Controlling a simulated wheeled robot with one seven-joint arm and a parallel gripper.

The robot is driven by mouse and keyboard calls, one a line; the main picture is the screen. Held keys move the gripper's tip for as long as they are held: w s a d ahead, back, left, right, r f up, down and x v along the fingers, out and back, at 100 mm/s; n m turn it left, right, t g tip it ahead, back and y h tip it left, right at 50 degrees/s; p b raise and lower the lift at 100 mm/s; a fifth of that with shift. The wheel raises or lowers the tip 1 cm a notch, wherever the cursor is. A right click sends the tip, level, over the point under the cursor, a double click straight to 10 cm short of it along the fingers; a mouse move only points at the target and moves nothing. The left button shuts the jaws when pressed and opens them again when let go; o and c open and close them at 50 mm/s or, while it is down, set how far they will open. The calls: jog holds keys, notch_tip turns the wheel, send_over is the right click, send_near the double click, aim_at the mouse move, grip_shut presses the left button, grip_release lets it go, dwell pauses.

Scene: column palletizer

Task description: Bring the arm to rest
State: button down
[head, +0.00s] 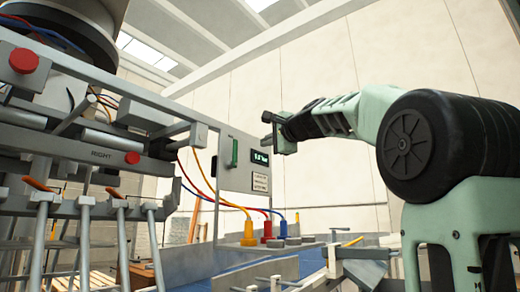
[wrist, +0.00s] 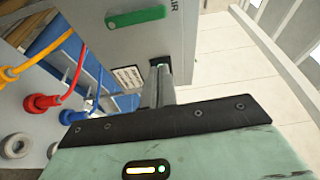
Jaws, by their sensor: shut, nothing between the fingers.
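My arm reaches in from the right in the head view, raised and bent over at the black and green joint. My gripper (head: 272,130) is at its end, in the air just right of the grey control panel (head: 232,165). In the wrist view my gripper (wrist: 160,75) is shut with nothing in it, and its fingers point towards the panel (wrist: 135,50). I cannot tell the exact gap between the fingers and the panel.
Yellow, red and blue plugs with cables (head: 267,230) stand below the panel. A large grey frame with a red button (head: 24,61) and several hanging forks fills the left. A blue conveyor (head: 312,262) runs below. Open air lies above my gripper.

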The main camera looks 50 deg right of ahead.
jog(key=shift+s+a, duration=0.15)
jog(key=shift+s, duration=0.4)
